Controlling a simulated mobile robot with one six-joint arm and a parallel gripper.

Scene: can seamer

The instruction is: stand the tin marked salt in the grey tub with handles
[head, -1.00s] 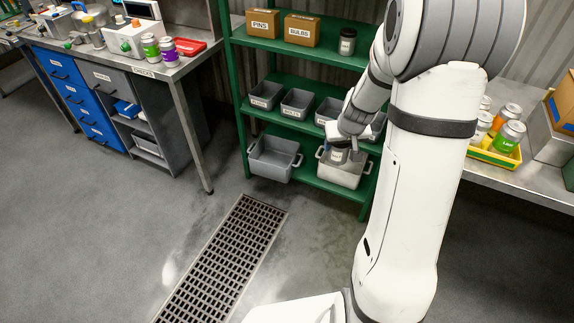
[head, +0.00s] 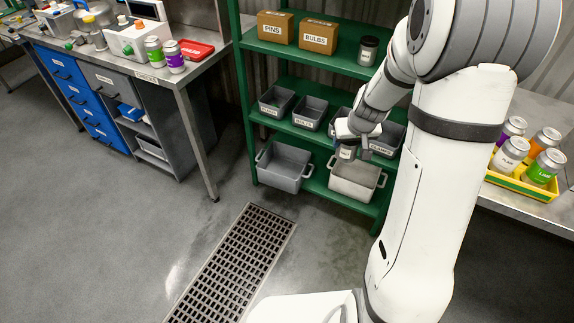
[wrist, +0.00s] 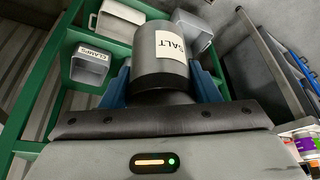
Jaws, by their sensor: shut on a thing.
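The tin marked salt (head: 347,153) is grey with a white label; its label reads SALT in the wrist view (wrist: 170,46). My gripper (head: 352,143) is shut on it, with a blue finger on each side in the wrist view (wrist: 163,85). In the head view the tin shows just above the rim of the paler tub; I cannot tell its exact height or depth. The grey tub with handles (head: 283,168) stands on the low green shelf, left of the tin. It looks empty.
A paler, whitish tub with handles (head: 354,183) stands right of the grey one. Small labelled bins, one marked CLAMPS (wrist: 89,66), sit on the green shelf (head: 300,90) above. A yellow tray (head: 522,186) of cans is at right. The floor around the drain grate (head: 235,262) is clear.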

